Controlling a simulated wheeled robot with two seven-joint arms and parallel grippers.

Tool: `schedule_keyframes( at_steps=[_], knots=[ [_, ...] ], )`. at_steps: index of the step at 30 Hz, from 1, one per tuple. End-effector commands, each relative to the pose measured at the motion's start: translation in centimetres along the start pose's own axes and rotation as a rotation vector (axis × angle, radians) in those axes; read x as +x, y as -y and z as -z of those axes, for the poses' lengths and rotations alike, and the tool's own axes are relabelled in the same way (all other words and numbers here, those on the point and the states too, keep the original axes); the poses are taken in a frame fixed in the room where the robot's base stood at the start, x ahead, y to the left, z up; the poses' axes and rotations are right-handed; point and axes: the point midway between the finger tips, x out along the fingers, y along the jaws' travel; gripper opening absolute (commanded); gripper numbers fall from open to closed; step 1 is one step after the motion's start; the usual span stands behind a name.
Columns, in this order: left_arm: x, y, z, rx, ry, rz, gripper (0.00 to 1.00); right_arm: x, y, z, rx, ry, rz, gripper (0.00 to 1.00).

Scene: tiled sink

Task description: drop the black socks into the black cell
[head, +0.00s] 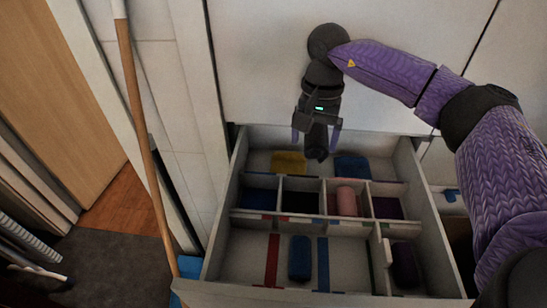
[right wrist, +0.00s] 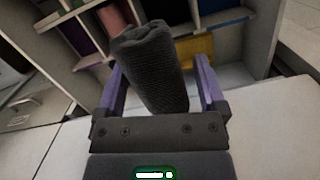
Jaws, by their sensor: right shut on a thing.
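The black socks (head: 316,143), a dark ribbed roll, are held by my right gripper (head: 316,134) over the back section of the open drawer (head: 237,187). In the right wrist view the socks (right wrist: 153,68) stand out between the two purple fingers of the right gripper (right wrist: 160,82). A very dark cell (head: 301,191), seemingly the black cell, is in the middle row, between a blue cell (head: 259,193) and the cell with a pink roll (head: 346,201). It looks empty, lower in the head view than the socks. My left gripper is not in view.
A purple cell (head: 387,207) ends the row. The front section holds another blue roll (head: 299,258) and a purple roll (head: 405,265). A wooden pole (head: 142,125) stands left of the drawer.

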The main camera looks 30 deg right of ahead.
Motion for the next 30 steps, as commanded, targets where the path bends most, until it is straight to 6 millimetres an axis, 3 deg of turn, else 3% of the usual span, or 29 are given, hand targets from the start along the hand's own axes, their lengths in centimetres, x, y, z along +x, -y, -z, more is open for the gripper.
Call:
schedule_keyframes(
  at_steps=[5, 15, 23, 24, 25, 30],
  knots=[
    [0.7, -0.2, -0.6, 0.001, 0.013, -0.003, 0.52, 0.8, -0.7, 0.8, -0.002, 0.0, 0.001, 0.32],
    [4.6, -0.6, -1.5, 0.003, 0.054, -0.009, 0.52, 5.9, -0.6, 1.3, -0.001, 0.003, -0.001, 0.32],
    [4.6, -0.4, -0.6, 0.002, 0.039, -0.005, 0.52, 5.9, -0.6, 1.3, -0.001, 0.0, 0.002, 0.31],
    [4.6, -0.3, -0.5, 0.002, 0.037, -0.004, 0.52, 5.9, -0.6, 1.3, -0.001, 0.0, 0.002, 0.93],
    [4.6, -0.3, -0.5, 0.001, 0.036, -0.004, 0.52, 5.9, -0.6, 1.3, -0.001, 0.0, 0.002, 1.0],
    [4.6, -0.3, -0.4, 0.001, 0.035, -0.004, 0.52, 5.9, -0.6, 1.3, -0.002, 0.0, 0.002, 1.0]
  ],
)
